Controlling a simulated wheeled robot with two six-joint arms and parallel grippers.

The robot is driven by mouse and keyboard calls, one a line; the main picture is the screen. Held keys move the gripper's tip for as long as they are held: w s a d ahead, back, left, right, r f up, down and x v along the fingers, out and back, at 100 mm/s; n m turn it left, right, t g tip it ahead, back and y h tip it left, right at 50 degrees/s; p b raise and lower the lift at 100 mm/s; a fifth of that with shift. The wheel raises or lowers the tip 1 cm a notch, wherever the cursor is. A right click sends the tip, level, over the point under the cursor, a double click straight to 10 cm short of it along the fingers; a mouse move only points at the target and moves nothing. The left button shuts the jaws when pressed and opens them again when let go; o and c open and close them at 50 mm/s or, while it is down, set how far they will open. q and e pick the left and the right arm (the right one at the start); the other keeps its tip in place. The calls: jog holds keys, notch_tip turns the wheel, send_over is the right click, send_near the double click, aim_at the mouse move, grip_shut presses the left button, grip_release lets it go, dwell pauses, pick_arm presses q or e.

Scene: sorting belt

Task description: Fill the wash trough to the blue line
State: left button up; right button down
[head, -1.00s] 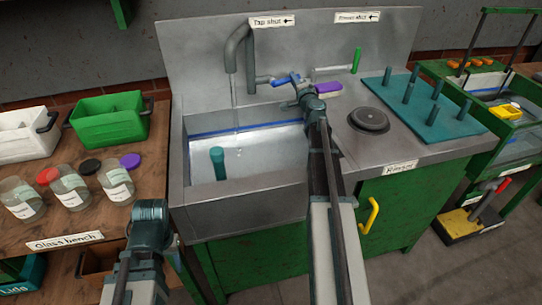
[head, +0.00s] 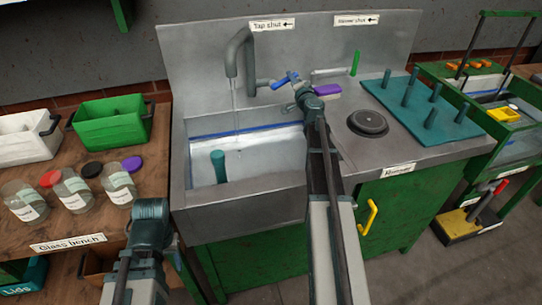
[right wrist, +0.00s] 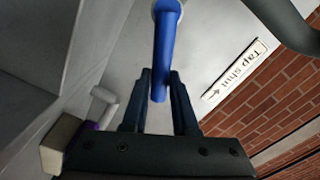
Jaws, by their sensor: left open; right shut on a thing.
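The wash trough (head: 245,196) is the steel sink basin at the centre of the head view. A blue line (head: 225,133) runs along its inner back wall. A thin stream of water (head: 235,105) falls from the grey spout (head: 232,60). Pale water (head: 262,155) lies in the trough, its surface seemingly below the line. A teal upright cylinder (head: 218,165) stands in it. My right gripper (right wrist: 159,85) is shut on the blue tap lever (right wrist: 166,45), which also shows in the head view (head: 280,83). My left gripper (head: 150,212) is open and empty, left of the trough.
A green-handled lever (head: 355,62), black round disc (head: 368,122) and teal peg board (head: 425,108) are on the right. Jars (head: 72,190) and a green crate (head: 112,122) stand on the left bench.

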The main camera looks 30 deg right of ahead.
jog(key=shift+w+a, duration=0.1)
jog(key=shift+a, duration=0.1)
jog(key=shift+a+r+n+p, duration=0.25)
jog(key=shift+r+n+p, duration=0.2)
jog(key=shift+n, duration=0.25)
jog(key=shift+w+a+r+n, duration=0.1)
jog(key=shift+a+r+n, duration=0.2)
jog(key=shift+n, duration=0.6)
